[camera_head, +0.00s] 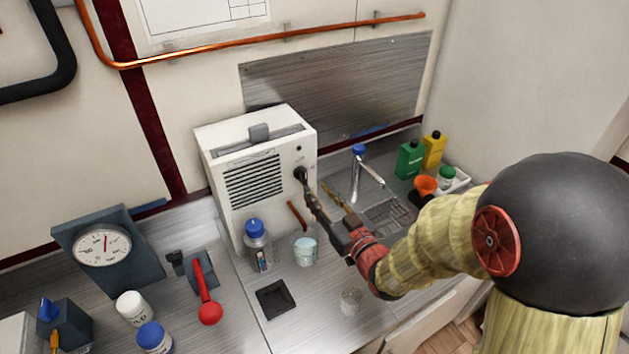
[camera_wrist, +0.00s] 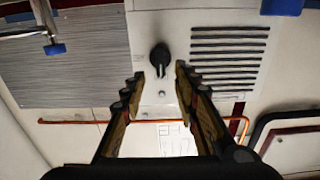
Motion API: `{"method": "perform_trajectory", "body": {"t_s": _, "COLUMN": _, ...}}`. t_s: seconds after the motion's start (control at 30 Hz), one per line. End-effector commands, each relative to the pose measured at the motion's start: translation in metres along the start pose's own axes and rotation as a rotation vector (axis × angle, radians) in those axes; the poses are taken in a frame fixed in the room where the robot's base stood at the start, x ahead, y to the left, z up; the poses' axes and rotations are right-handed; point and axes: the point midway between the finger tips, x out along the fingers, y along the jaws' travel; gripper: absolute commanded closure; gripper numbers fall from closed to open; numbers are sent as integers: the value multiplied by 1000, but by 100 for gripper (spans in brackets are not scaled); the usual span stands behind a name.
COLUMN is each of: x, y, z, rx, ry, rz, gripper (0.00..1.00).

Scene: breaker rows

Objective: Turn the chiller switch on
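The chiller (camera_head: 225,140) is a white box with a vent grille and a top handle, standing on the steel counter. Its switch is a black rotary knob (camera_head: 300,174) on the front, upper right. In the wrist view, which looks upside down, the knob (camera_wrist: 160,56) lies just beyond the gap between my fingertips, beside the dark vent slots. My gripper (camera_head: 306,188) is right at the front of the knob; its fingers (camera_wrist: 160,74) are apart with nothing between them. Contact cannot be told. The on and off marks are too small to read.
A blue-capped bottle (camera_head: 257,246) and a pale cup (camera_head: 305,251) stand below the chiller front. A tap (camera_head: 358,175) and green (camera_head: 409,160) and yellow (camera_head: 433,150) bottles are to the right.

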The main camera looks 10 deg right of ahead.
Motion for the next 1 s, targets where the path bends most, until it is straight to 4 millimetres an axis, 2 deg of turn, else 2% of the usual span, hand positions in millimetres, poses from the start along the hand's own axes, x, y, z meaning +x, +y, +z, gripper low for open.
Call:
{"method": "perform_trajectory", "body": {"t_s": 0.2, "x": 35, "y": -1, "z": 2, "rx": 0, "ry": -1, "rz": -2, "gripper": 70}}
{"method": "perform_trajectory", "body": {"t_s": 0.4, "x": 55, "y": 0, "z": 1, "rx": 0, "ry": -2, "rz": 0, "gripper": 70}}
{"method": "perform_trajectory", "body": {"t_s": 0.77, "x": 60, "y": 0, "z": 0, "rx": 0, "ry": -2, "rz": 0, "gripper": 70}}
{"method": "perform_trajectory", "body": {"t_s": 1.0, "x": 59, "y": 0, "z": 0, "rx": 0, "ry": -2, "rz": 1, "gripper": 84}}
